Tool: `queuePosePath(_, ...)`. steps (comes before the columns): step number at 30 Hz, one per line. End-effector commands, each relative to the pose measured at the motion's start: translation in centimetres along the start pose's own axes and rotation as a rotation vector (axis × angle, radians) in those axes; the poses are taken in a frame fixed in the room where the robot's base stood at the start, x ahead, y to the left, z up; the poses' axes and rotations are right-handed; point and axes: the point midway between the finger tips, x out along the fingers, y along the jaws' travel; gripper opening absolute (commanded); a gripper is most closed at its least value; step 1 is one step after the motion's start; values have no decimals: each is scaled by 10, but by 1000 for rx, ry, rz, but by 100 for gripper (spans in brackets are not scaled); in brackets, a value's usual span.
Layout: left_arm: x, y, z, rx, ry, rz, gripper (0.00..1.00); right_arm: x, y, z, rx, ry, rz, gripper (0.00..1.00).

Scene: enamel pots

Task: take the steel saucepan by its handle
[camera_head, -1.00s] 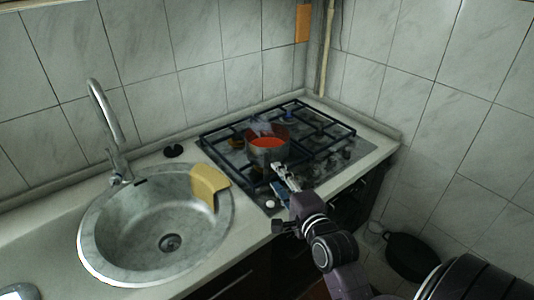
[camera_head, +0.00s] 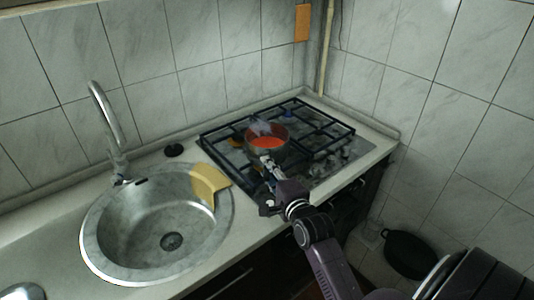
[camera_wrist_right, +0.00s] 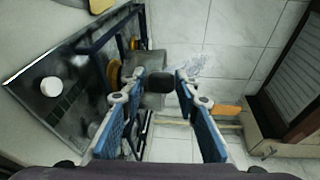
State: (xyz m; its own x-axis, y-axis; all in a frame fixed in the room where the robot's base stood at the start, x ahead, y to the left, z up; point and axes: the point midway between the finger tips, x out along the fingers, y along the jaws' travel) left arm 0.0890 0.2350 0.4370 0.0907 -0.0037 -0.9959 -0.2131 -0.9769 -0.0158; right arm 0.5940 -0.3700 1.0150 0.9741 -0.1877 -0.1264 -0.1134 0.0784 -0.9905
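The steel saucepan (camera_head: 252,148) stands on the gas hob, with orange-red contents inside. My right gripper (camera_head: 267,163) is at the near side of the saucepan, where its handle is; the handle is mostly hidden there in the head view. In the right wrist view, the saucepan (camera_wrist_right: 151,64) shows grey beyond the fingertips. The dark end of its handle (camera_wrist_right: 160,82) appears between the two blue-padded fingers of my right gripper (camera_wrist_right: 161,88). The fingers are apart, with a gap on each side of the handle. My left gripper is not in view.
The hob (camera_head: 318,172) has black grates around the saucepan. A round sink (camera_head: 112,228) with a tap (camera_head: 106,112) is at the left, a yellow cloth-like piece (camera_head: 207,182) on its rim. Tiled walls stand behind and right. A black pan (camera_head: 407,255) is lower right.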

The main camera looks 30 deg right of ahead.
Motion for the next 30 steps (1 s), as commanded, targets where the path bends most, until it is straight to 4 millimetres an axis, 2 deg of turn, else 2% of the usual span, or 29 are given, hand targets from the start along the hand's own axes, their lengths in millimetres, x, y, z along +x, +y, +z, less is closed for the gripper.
queuePosePath(1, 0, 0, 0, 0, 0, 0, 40, 0, 0, 0, 0, 0, 0, 21)
queuePosePath(7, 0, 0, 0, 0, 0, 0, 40, 0, 0, 0, 0, 0, 1, 0)
queuePosePath(30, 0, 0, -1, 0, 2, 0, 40, 0, -8, 0, -2, 1, -12, 0)
